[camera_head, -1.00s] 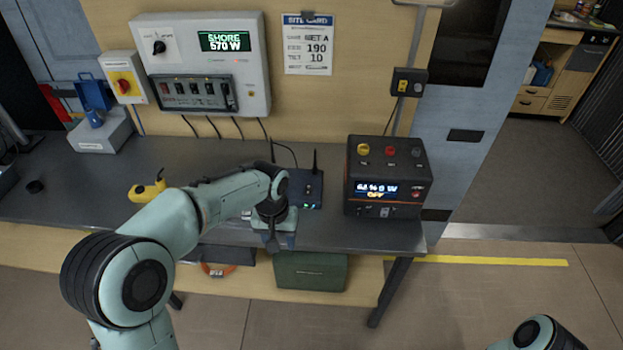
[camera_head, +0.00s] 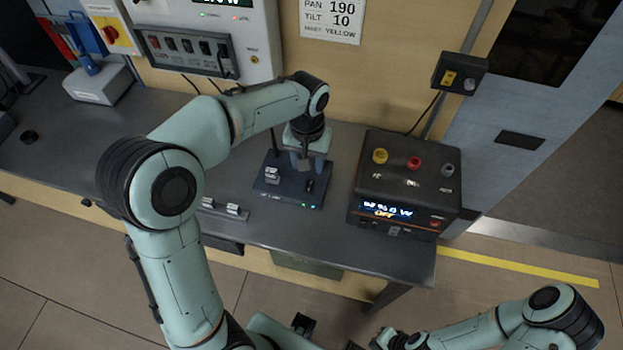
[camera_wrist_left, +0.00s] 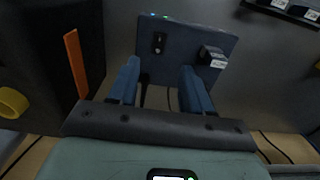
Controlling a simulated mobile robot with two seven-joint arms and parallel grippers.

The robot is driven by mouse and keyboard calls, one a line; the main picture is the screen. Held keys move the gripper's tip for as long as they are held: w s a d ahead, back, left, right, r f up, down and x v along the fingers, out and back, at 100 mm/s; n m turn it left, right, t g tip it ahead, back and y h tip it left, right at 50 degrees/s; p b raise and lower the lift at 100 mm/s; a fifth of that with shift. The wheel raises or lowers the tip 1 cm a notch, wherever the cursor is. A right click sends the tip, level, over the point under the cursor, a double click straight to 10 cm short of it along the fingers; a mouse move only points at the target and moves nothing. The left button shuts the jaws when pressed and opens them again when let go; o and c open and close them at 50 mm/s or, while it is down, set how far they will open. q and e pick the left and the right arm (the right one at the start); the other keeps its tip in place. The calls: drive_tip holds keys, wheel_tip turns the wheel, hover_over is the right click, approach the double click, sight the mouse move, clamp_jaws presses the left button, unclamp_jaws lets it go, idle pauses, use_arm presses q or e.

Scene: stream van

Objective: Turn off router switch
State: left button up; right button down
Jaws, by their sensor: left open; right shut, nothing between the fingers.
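The router (camera_head: 270,190) is a flat dark blue box on the grey bench, with lit green lights at its front edge. A small black switch (camera_head: 310,186) is on its right part and a pale block (camera_head: 272,174) on its left part. My left gripper (camera_head: 304,165) points down over the router's back part. In the left wrist view its blue fingers (camera_wrist_left: 160,72) are apart and empty, with the router (camera_wrist_left: 185,35) and black switch (camera_wrist_left: 158,43) beyond them. Whether they touch the router is unclear. My right gripper (camera_head: 385,339) is low at the bottom edge, partly cut off.
A black power unit (camera_head: 405,180) reading OFF stands close right of the router. A strip with pale labelled blocks (camera_head: 225,209) lies front left. A wall panel (camera_head: 190,50) with switches is behind. The bench (camera_head: 335,240) is clear in front of the router.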

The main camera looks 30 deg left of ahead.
sight(308, 191)
use_arm(q)
wheel_tip(308, 191, down, 12)
drive_tip(key=shift+r+b, duration=0.25)
drive_tip(key=shift+b, duration=0.25)
use_arm(e)
drive_tip(key=shift+s+f, duration=0.35)
drive_tip(key=shift+f, duration=0.35)
